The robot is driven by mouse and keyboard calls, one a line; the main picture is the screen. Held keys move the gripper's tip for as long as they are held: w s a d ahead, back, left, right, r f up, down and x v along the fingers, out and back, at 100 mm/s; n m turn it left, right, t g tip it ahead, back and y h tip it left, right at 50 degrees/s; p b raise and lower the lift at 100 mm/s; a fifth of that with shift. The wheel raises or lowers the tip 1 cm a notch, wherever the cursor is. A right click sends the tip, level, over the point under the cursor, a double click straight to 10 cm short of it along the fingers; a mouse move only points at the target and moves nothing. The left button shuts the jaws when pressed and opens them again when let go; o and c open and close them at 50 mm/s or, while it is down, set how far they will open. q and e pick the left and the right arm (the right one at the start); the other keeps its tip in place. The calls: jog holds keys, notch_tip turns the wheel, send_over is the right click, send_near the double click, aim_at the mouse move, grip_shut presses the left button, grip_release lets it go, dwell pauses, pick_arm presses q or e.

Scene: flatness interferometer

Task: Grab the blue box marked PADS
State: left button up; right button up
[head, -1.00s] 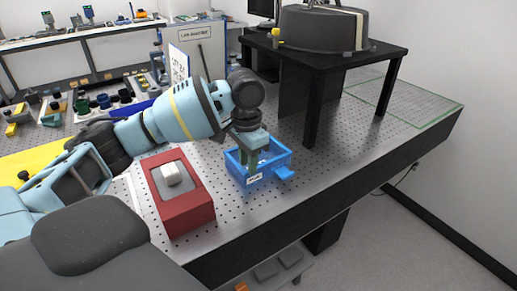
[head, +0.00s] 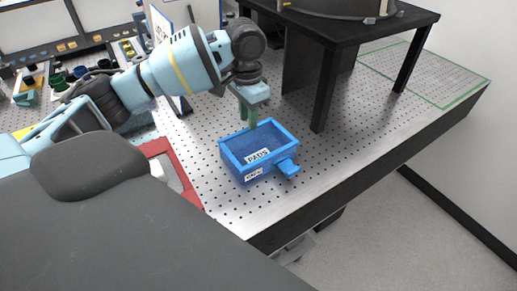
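The blue box (head: 229,160) is open-topped and stands on the perforated metal table in the middle of the head view. A white label reading PADS shows at its near side, with a smaller label below it on the outer wall. A blue tab handle sticks out at its right. My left gripper (head: 248,120) points down with green fingers at the far edge of the box, and nothing shows held in it. The gap between its fingers is not clear. My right gripper is not in view.
A red-rimmed tray (head: 185,178) lies left of the box, partly hidden by my body. A black stand (head: 350,30) carrying a dark round housing rises behind the box to the right. The table (head: 400,115) is bare to the right, inside a green outline.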

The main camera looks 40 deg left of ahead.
aim_at(246, 143)
pick_arm(q)
jog(key=shift+a+f, duration=0.15)
jog(key=shift+f, duration=1.1)
jog(key=shift+a+f, duration=0.2)
jog(key=shift+f, duration=1)
jog(key=shift+a+f, duration=0.15)
jog(key=shift+f, duration=1.1)
grip_shut()
